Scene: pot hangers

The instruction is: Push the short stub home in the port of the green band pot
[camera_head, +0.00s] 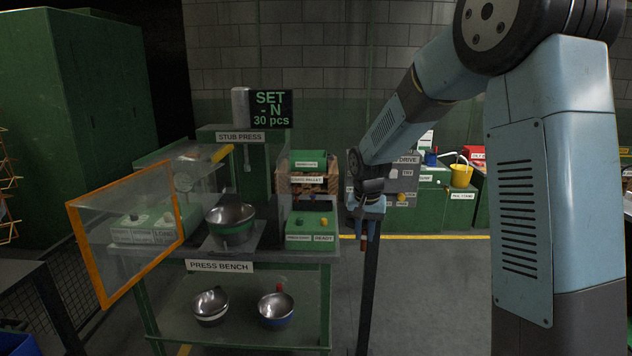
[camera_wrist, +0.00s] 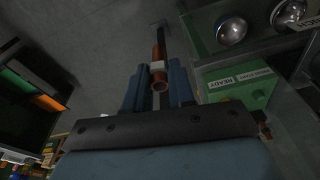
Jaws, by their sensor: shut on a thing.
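The green band pot (camera_head: 232,238) is a steel bowl seated on the press bench under the stub press (camera_head: 240,150). Its port cannot be made out. My gripper (camera_head: 368,224) is right of the bench, well apart from the pot. In the wrist view my gripper (camera_wrist: 158,75) is shut on a short copper-coloured stub (camera_wrist: 159,86), a hollow tube whose open end shows between the blue fingers. A pale band crosses the tube. A small brown bit of the stub (camera_head: 363,244) shows below the fingers in the head view.
An orange-framed clear guard (camera_head: 130,232) stands open at the bench's left. A green READY button box (camera_head: 311,230) sits at its right end. Two other bowls (camera_head: 211,305) (camera_head: 276,310) rest on the lower shelf. A dark upright post (camera_head: 369,290) stands below my gripper. Floor right of it is clear.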

